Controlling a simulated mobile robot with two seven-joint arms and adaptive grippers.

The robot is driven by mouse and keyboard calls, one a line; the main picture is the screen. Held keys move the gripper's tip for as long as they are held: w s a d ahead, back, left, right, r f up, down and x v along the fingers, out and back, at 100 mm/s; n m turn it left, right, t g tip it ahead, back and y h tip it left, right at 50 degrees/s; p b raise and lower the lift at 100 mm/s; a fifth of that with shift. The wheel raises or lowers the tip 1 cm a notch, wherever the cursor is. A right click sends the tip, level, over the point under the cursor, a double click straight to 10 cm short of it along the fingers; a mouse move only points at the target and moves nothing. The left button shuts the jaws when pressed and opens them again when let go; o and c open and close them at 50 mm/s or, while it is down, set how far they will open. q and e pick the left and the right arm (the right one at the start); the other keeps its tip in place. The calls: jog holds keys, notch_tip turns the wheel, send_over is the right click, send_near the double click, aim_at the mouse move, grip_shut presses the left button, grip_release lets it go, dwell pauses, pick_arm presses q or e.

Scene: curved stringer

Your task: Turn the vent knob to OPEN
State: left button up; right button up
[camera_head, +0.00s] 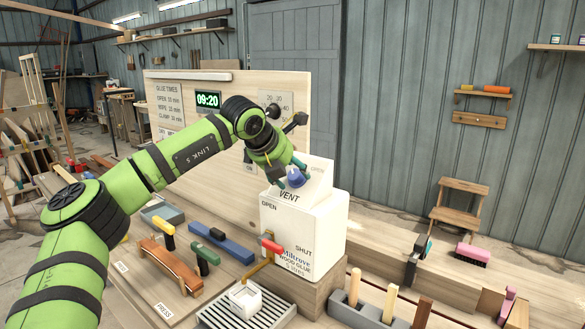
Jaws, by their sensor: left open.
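The blue vent knob (296,179) is on the sloped top panel of the white glue dispenser (325,226), above the word VENT. An OPEN label (315,164) shows small at the panel's upper right. My left gripper (293,174) is at the knob with its teal fingers apart. The fingers partly hide the knob, so I cannot tell whether they touch it or which way it points. My right gripper is not in view.
A red-handled lever (272,246) is on the dispenser's front, between OPEN and SHUT labels. Below it a white cup (245,298) stands on a slatted grate. A grey holder (358,313) stands at front right.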

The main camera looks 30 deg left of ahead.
pick_arm(q)
jog(key=shift+w+f, duration=0.45)
jog(key=shift+c, duration=0.4)
